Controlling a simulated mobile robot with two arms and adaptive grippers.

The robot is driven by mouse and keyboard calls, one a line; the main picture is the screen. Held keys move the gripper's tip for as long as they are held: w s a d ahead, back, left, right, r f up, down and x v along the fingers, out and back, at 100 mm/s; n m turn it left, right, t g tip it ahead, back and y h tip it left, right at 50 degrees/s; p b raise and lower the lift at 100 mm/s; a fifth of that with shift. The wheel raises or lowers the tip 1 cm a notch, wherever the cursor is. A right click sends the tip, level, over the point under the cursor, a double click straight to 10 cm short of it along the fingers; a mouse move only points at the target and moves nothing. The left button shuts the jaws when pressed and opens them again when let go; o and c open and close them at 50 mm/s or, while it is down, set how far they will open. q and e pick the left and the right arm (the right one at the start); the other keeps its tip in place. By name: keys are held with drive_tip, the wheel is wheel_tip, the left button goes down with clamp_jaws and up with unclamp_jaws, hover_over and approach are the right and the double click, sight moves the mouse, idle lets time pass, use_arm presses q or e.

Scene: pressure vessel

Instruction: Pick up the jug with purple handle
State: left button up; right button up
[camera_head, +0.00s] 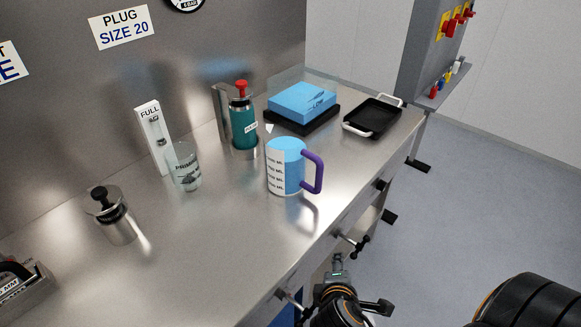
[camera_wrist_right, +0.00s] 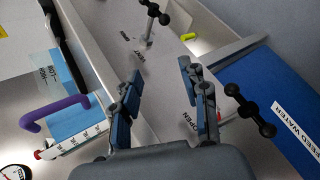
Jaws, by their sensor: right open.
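The jug (camera_head: 286,168) stands upright on the steel counter, white and light blue with volume marks on its side. Its purple handle (camera_head: 319,172) points right, toward the counter's front edge. In the right wrist view the jug (camera_wrist_right: 88,138) is at the lower left, with the purple handle (camera_wrist_right: 52,112) beside it. My right gripper (camera_head: 358,287) is low in front of the counter, apart from the jug. In the right wrist view its two fingers (camera_wrist_right: 162,88) are spread with nothing between them. My left gripper is not in view.
A teal bottle with red top (camera_head: 243,122), a glass beaker (camera_head: 186,168) and a steel canister (camera_head: 118,222) stand left of the jug. A blue box (camera_head: 302,103) and black tray (camera_head: 372,118) lie behind it. Black valve handles (camera_head: 355,243) project from the counter front.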

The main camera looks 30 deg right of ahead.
drive_tip(key=w+r+n+t+h, duration=0.2)
drive_tip(key=w+r+n+t, duration=0.15)
drive_tip(key=n, duration=0.25)
drive_tip(key=n+t+h, duration=0.2)
drive_tip(key=n+t, duration=0.2)
drive_tip(key=n, duration=0.6)
approach(318, 186)
drive_tip(key=x, duration=0.3)
drive_tip(key=p+x, duration=0.1)
drive_tip(key=x, duration=0.2)
drive_tip(key=shift+d+r+p, duration=0.15)
drive_tip(key=shift+r+p, duration=0.1)
drive_tip(key=shift+p, duration=0.05)
drive_tip(key=x, duration=0.3)
drive_tip(key=p+x, duration=0.1)
drive_tip(key=x, duration=0.1)
drive_tip(key=shift+w+f, duration=0.1)
drive_tip(key=shift+f, duration=0.15)
drive_tip(key=shift+c, duration=0.5)
clamp_jaws()
